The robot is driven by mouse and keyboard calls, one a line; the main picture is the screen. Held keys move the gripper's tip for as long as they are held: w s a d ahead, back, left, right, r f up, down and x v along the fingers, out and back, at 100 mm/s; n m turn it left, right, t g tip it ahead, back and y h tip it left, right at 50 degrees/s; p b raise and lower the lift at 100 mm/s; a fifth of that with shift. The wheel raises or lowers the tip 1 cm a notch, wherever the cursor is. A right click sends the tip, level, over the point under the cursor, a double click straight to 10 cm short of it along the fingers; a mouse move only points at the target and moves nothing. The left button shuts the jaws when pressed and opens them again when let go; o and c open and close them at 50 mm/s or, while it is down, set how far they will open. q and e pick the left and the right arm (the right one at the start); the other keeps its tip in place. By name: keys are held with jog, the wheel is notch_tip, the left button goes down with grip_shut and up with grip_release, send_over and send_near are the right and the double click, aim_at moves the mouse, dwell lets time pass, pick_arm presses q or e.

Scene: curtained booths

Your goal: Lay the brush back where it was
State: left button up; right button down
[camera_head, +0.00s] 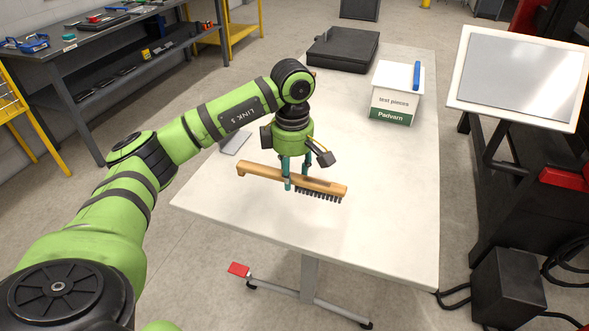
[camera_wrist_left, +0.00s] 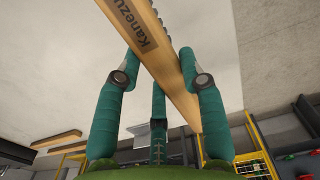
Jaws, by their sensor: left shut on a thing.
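The brush (camera_head: 258,170) has a long wooden handle and dark bristles pointing down at its right end. My left gripper (camera_head: 296,178) points down and is shut on the brush around the middle of its length. The brush is roughly level above the white table (camera_head: 378,205), apparently clear of the top; the exact height is hard to tell. In the left wrist view the brush (camera_wrist_left: 165,62) runs between the teal fingers of the left gripper (camera_wrist_left: 158,62), with dark lettering on its wood. My right gripper is not in view.
A white-and-green test pieces box (camera_head: 393,112) with a blue item (camera_head: 417,76) on it stands at the table's back right. A black case (camera_head: 342,49) lies at the back. A flat grey item (camera_head: 234,143) lies at the left edge. The table's front right is clear.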

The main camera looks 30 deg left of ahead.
pick_arm(q)
jog(key=shift+w+d+f+b, duration=0.1)
jog(key=shift+f+b, duration=2.15)
jog(key=shift+f, duration=1.35)
jog(key=o, duration=1.1)
notch_tip(320, 180, up, 12)
jog(key=shift+r, duration=0.1)
